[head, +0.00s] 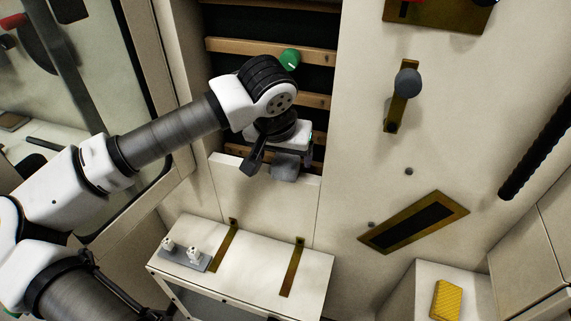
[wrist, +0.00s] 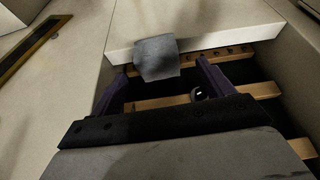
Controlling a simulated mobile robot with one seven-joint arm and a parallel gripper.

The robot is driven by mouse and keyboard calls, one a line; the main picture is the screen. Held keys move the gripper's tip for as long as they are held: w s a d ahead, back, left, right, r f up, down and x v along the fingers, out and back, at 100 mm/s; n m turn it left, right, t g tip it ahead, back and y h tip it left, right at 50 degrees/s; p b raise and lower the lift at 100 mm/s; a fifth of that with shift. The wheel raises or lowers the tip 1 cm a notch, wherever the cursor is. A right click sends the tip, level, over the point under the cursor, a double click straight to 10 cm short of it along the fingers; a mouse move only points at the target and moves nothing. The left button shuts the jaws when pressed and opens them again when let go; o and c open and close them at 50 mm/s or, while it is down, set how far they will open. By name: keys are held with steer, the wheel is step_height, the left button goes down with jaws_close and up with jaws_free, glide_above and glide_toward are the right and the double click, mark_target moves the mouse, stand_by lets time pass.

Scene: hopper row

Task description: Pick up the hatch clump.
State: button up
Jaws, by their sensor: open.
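A grey, roughly block-shaped lump, which I take to be the hatch clump (head: 285,172), shows just below my gripper in the head view. In the wrist view the clump (wrist: 156,57) lies over the edge of a pale ledge (wrist: 190,22) at the slatted opening. My gripper (wrist: 163,70) is open, with its two dark fingers apart and the clump in line with the gap between their tips. Whether either finger touches it I cannot tell. In the head view my gripper (head: 268,162) is partly hidden by my wrist.
Wooden slats (head: 312,101) cross the dark opening behind my gripper, with a green knob (head: 290,59) near the top. A lever with a grey ball (head: 407,83) and a brass-framed slot (head: 414,222) are right. Below stands a white bench (head: 262,262); a yellow block (head: 446,299) lies lower right.

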mark_target(285, 161)
steer(key=shift+p+x, duration=0.35)
steer(key=shift+x, duration=1.6)
steer(key=shift+s, duration=0.15)
steer(key=c, duration=1.1)
steer(key=shift+o, duration=0.2)
steer(key=shift+r, duration=0.1)
